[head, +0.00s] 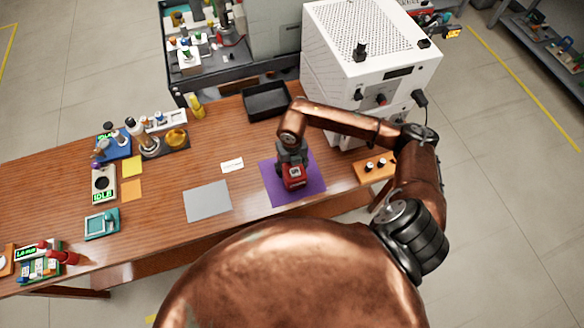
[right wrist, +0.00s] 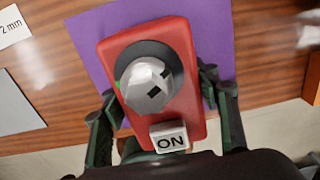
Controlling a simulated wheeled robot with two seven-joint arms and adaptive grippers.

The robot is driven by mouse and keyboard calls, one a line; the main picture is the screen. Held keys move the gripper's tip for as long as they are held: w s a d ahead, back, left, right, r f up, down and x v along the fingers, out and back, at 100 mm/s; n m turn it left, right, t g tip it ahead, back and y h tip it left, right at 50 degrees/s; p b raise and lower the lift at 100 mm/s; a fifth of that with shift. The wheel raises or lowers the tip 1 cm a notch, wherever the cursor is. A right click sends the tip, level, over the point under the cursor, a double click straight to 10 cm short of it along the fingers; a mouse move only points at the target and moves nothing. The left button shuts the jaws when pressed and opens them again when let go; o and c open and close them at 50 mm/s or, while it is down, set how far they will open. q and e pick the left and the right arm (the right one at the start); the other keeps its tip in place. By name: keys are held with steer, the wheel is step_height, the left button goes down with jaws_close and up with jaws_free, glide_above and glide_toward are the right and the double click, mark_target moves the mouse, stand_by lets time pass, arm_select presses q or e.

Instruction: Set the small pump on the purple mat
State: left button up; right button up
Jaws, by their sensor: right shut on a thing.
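The small pump, a red block with a grey round knob and an "ON" label, shows in the right wrist view (right wrist: 185,55) and in the head view (head: 294,181). The purple mat (head: 312,187) lies on the wooden table under it; it also fills the background behind the pump in the right wrist view (right wrist: 220,35). My right gripper (head: 291,160) is shut on the pump, its fingers on both sides of the red body. The pump is over the mat; I cannot tell whether it touches it. My left gripper is not in view.
A grey mat (head: 207,201) lies left of the purple mat, with a small white label card (head: 232,165) above it. A black tray (head: 266,102) stands behind. A white perforated machine (head: 370,60) stands behind right. A small wooden block with knobs (head: 374,167) is right of the mat.

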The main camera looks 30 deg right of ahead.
steer(key=o, duration=1.8)
steer(key=shift+f, duration=0.1)
step_height(320, 180, up, 12)
steer(key=shift+r, duration=0.15)
